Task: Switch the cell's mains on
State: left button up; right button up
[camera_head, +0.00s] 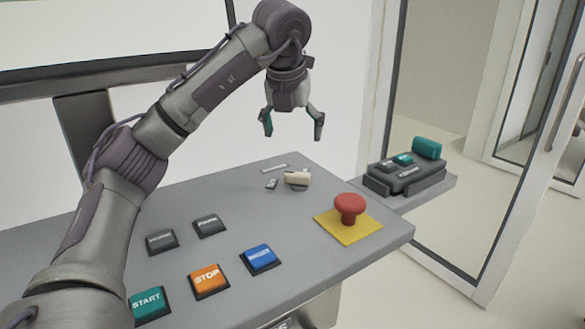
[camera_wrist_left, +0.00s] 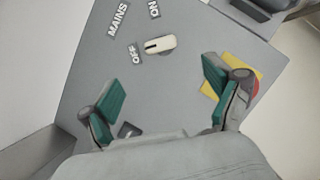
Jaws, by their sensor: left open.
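The mains switch is a cream rotary knob (camera_head: 297,179) at the far side of the grey control panel (camera_head: 300,240). In the left wrist view the knob (camera_wrist_left: 162,43) has a dark mark on its left end, which points toward the OFF label (camera_wrist_left: 135,53). The ON label (camera_wrist_left: 154,9) is above it, and the MAINS label (camera_wrist_left: 118,19) is to the left. My left gripper (camera_head: 292,132) is open and empty, pointing down above the panel near the knob and apart from it. In the wrist view its green-padded fingers are spread below the knob. My right gripper is not in view.
A red mushroom button (camera_head: 350,207) on a yellow plate (camera_head: 333,231) stands right of the knob. START (camera_head: 147,303), STOP (camera_head: 209,280) and blue (camera_head: 260,258) buttons line the front, with two dark buttons behind. A dark device (camera_head: 405,175) sits on a side shelf by a glass door.

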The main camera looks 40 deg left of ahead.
aim_at(297, 173)
pick_arm(q)
jog(key=x, duration=1.2)
jog(key=shift+w+f, duration=0.1)
jog(key=shift+f, duration=0.25)
jog(key=c, duration=1.1)
